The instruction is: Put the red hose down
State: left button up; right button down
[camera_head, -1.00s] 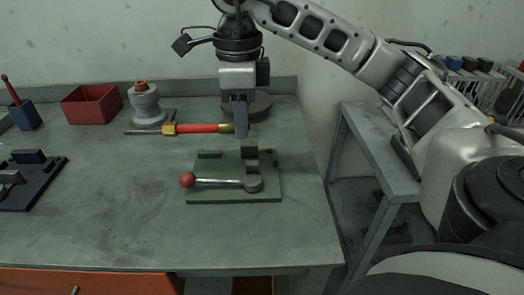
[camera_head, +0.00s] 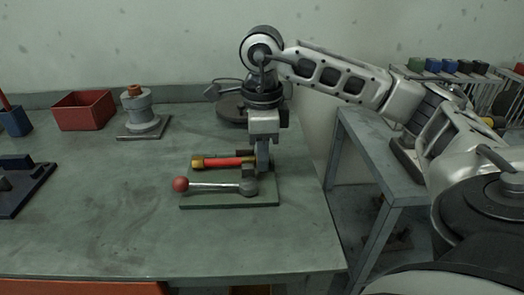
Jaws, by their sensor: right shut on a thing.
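The red hose (camera_head: 222,162) is a short red tube with a brass end at its left. My right gripper (camera_head: 262,164) is shut on the hose near its right end, which the fingers hide. The hose lies level, just behind the lever with the red ball (camera_head: 181,184), over the back part of the green valve plate (camera_head: 225,202). I cannot tell whether the hose touches the plate or its blocks. My left gripper does not show.
A grey flanged part (camera_head: 141,112) and a red bin (camera_head: 84,110) stand at the back left. A dark round disc (camera_head: 232,107) lies behind my right gripper. A dark fixture (camera_head: 22,183) is at the left. The table's front middle (camera_head: 120,235) is clear.

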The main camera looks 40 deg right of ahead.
jog(key=shift+f, duration=0.15)
jog(key=c, duration=1.2)
grip_release()
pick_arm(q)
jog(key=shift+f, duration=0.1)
pick_arm(e)
jog(key=shift+r, duration=0.35)
pick_arm(q)
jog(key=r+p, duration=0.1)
jog(key=p, duration=0.1)
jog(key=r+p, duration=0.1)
jog(key=p, duration=0.1)
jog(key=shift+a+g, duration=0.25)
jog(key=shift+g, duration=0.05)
pick_arm(e)
notch_tip(320, 180, up, 12)
jog(key=shift+f, duration=0.15)
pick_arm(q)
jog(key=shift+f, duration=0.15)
